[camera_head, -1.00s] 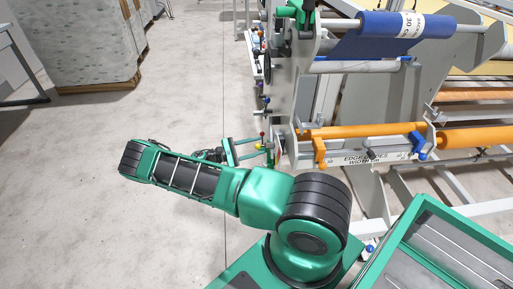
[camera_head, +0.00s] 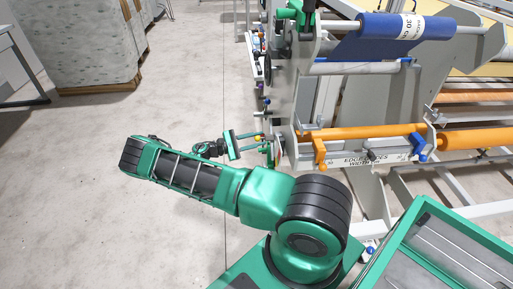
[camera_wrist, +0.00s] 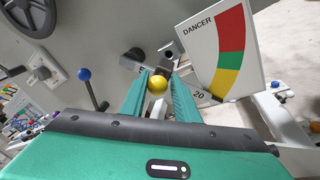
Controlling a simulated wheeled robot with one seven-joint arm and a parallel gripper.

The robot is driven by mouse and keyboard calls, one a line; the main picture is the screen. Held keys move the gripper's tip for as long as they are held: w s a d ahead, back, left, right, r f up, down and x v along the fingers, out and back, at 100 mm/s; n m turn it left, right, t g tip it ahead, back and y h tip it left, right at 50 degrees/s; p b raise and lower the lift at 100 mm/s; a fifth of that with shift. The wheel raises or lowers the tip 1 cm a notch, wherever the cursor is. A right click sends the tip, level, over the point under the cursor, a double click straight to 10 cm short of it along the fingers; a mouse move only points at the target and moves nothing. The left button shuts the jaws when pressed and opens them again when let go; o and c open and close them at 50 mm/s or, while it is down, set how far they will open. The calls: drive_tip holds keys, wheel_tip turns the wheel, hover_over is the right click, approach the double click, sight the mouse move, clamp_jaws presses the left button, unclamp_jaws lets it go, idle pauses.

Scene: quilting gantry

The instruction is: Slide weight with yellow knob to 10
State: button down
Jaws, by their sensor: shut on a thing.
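The weight with the yellow knob (camera_wrist: 157,84) sits between the fingers of my gripper (camera_wrist: 160,82) in the wrist view. The fingers are shut on it. In the head view my gripper (camera_head: 262,141) reaches the left side of the machine, and the yellow knob (camera_head: 257,138) shows as a small dot there. A scale with a printed "20" (camera_wrist: 198,95) runs just right of the fingers; its other numbers are hidden or unreadable. I cannot read the weight's position.
A "DANCER" sign (camera_wrist: 224,52) with red, green and yellow bands stands close right of the fingers. A blue-knobbed lever (camera_wrist: 84,74) stands to the left. In the head view, an orange roller (camera_head: 365,131) lies right of my gripper; the floor to the left is clear.

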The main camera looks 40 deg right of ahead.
drive_tip(key=shift+w+r, duration=0.1)
drive_tip(key=shift+w, duration=0.05)
drive_tip(key=c, duration=1.5)
unclamp_jaws()
drive_tip(key=v, duration=1)
drive_tip(key=shift+w+a, duration=0.2)
drive_tip(key=shift+a, duration=0.15)
